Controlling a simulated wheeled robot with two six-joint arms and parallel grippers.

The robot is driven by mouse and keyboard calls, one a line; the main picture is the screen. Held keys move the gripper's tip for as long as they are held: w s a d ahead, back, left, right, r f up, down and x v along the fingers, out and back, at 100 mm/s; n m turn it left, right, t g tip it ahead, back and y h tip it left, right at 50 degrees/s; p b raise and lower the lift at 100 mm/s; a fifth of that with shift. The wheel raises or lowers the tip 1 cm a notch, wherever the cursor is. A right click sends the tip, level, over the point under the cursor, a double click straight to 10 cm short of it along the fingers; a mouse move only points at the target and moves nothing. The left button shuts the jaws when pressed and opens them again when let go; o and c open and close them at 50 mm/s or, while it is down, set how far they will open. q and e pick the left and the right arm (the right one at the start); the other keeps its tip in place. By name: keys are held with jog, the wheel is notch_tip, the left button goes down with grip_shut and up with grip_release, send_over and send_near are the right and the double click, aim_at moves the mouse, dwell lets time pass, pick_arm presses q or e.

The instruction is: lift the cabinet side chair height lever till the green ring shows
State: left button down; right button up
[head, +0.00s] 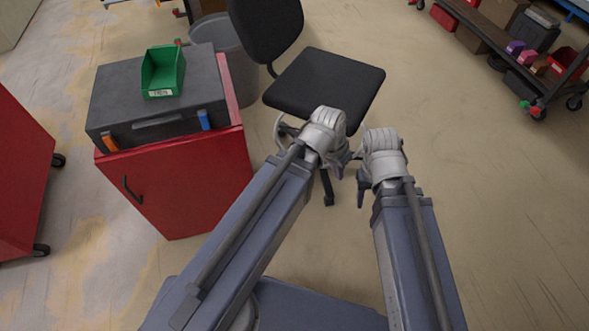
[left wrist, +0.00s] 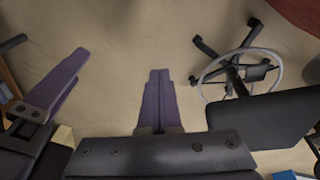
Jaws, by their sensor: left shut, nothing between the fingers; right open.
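The black chair's seat (head: 325,82) is just beyond my grippers in the head view, its backrest (head: 266,25) at the far left of the seat. In the left wrist view the seat (left wrist: 262,118) is at the right, with a legged base and a pale foot ring (left wrist: 205,72). I cannot make out a height lever or a green ring. My left gripper (head: 337,172) is at the seat's near edge in the head view; its purple fingers (left wrist: 159,78) are together and empty. My right gripper (head: 361,192) is open and empty, right of the left one.
A red cabinet (head: 190,190) stands left of the chair, with a dark case (head: 115,90) and a green bin (head: 152,73) on it. A grey waste bin (head: 240,70) is behind it. Floor at the right is clear up to a shelf cart (head: 510,55).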

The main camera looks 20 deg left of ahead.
pick_arm(q)
jog(key=w+a+f+t+h+b, duration=0.25)
jog(key=w+f+b, duration=0.55)
jog(key=b, duration=0.4)
jog(key=w+a+f+t+h+b, duration=0.2)
jog(key=w+f+t+b, duration=0.3)
jog(key=f+b, duration=0.65)
jog(key=w+a+f+n+t+y+b, duration=0.1)
jog(key=w+a+f+t+y+b, duration=0.1)
jog(key=a+b, duration=0.6)
jog(key=w+a+f+n+t+y+b, duration=0.1)
jog(key=w+a+f+t+b, duration=0.3)
jog(key=w+a+f+b, duration=0.3)
jog(key=a+f+b, duration=0.1)
jog(key=b, duration=0.4)
jog(key=shift+w+n+y, duration=0.15)
jog(key=shift+n+y, duration=0.2)
jog(key=shift+n, duration=0.05)
jog(key=shift+w+d+f+t+b, duration=0.2)
jog(key=shift+w+t+b, duration=0.1)
jog(key=shift+w, duration=0.3)
jog(key=b+x, duration=0.1)
jog(key=x, duration=0.6)
jog(key=shift+w, duration=0.1)
